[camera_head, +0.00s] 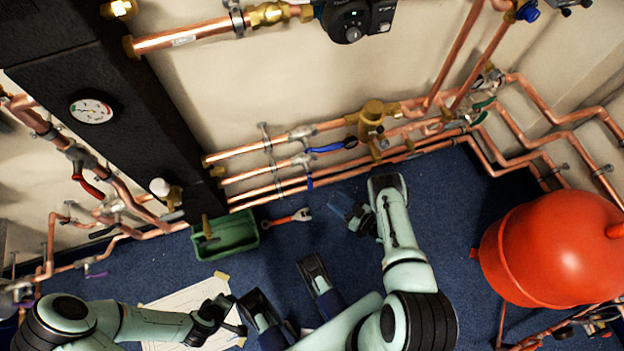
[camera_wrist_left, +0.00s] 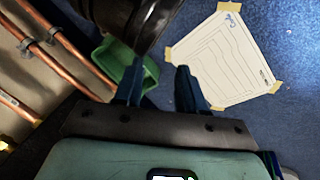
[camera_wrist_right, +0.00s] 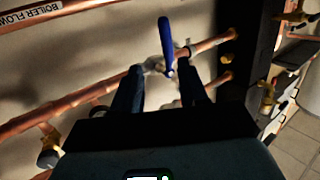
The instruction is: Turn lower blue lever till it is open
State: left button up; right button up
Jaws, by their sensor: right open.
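The lower blue lever (camera_head: 309,183) sits on a valve on the lower copper pipe in the head view and stands across the pipe. The upper blue lever (camera_head: 330,148) lies along the pipe above. In the right wrist view a blue lever (camera_wrist_right: 167,45), which looks to be the lower one, shows beyond and between the fingertips. My right gripper (camera_head: 345,210) is open and empty, to the right of and below the lower lever in the head view, apart from it. My left gripper (camera_head: 225,315) is open and empty over the floor at the lower left.
A green bin (camera_head: 228,236) and a red-handled wrench (camera_head: 288,218) are on the blue floor. A paper drawing (camera_head: 180,302) is taped down beside my left arm. A large red tank (camera_head: 560,248) stands at right. A black column (camera_head: 110,100) rises left of the valves.

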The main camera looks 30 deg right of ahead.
aim_at(310, 182)
pick_arm(q)
jog(key=shift+a+f+b, duration=0.15)
jog(key=shift+f+b, duration=0.55)
jog(key=shift+f, duration=0.2)
jog(key=shift+a+f+b, duration=0.15)
jog(key=shift+f+b, duration=0.55)
jog(key=shift+f, duration=0.2)
pick_arm(e)
jog(key=shift+t+y, duration=0.5)
jog(key=shift+a+r+x, duration=0.1)
jog(key=shift+r+x, duration=0.15)
jog(key=shift+x, duration=1.9)
jog(key=shift+a+r+x, duration=0.1)
jog(key=shift+r+x, duration=0.15)
jog(key=shift+x, duration=1.9)
jog(key=shift+r+x, duration=0.25)
jog(key=shift+x, duration=1.85)
grip_shut()
